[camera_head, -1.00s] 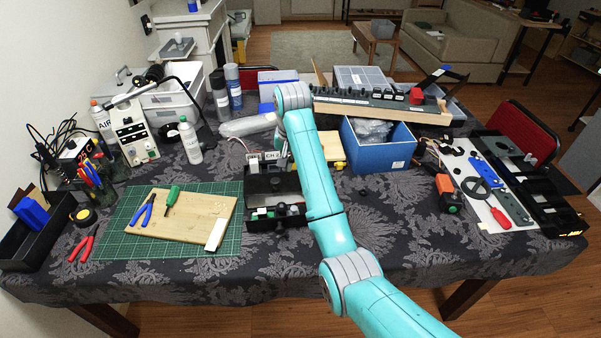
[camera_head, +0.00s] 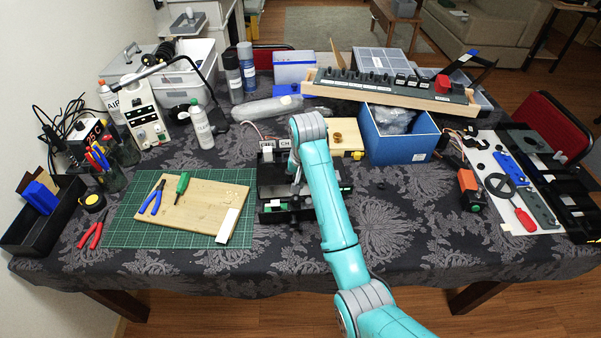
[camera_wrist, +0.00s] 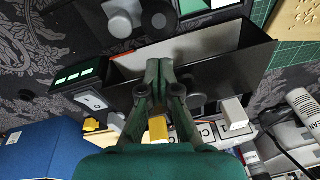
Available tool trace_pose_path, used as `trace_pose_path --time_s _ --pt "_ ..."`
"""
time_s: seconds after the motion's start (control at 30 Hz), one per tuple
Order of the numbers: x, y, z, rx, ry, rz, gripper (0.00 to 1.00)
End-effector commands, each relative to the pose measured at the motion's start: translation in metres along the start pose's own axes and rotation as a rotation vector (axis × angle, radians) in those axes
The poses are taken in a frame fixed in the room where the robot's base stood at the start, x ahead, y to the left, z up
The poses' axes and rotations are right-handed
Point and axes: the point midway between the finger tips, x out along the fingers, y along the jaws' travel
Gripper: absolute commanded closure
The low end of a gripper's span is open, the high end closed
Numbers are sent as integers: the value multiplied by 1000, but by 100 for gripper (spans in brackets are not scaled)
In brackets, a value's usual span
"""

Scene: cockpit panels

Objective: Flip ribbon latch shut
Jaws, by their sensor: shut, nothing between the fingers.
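A black open-topped unit (camera_head: 268,192) with upright walls stands on the table, partly hidden behind my arm. In the wrist view its dark wall (camera_wrist: 232,62) and a pale strip (camera_wrist: 185,42) inside it show close up. My gripper (camera_wrist: 165,66) is shut and empty, with its fingertips over the unit's inside, near the pale strip. I cannot tell whether they touch anything. White blocks (camera_wrist: 235,112) and a yellow piece (camera_wrist: 158,129) lie beyond the near wall. I cannot make out which part is the ribbon latch, or its position.
A blue box (camera_head: 400,150) stands to the right of the unit. A wooden board (camera_head: 200,208) with pliers and a green-handled tool lies on a green mat to the left. A long knob panel (camera_head: 390,90) is behind. Patterned cloth in front is clear.

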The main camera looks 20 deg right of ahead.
Motion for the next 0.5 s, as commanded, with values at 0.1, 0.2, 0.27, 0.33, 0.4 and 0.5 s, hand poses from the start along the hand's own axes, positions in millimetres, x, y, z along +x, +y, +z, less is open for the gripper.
trace_pose_path --time_s 0.1,0.2,0.27,0.33,0.4,0.5 --pt "3 0 6 0 -1 0 100" --pt "4 0 8 0 0 0 100" --pt "4 0 9 0 0 0 100" --pt "5 0 9 1 0 0 100" --pt "4 0 9 1 0 0 100" --pt "4 0 9 1 0 0 100"
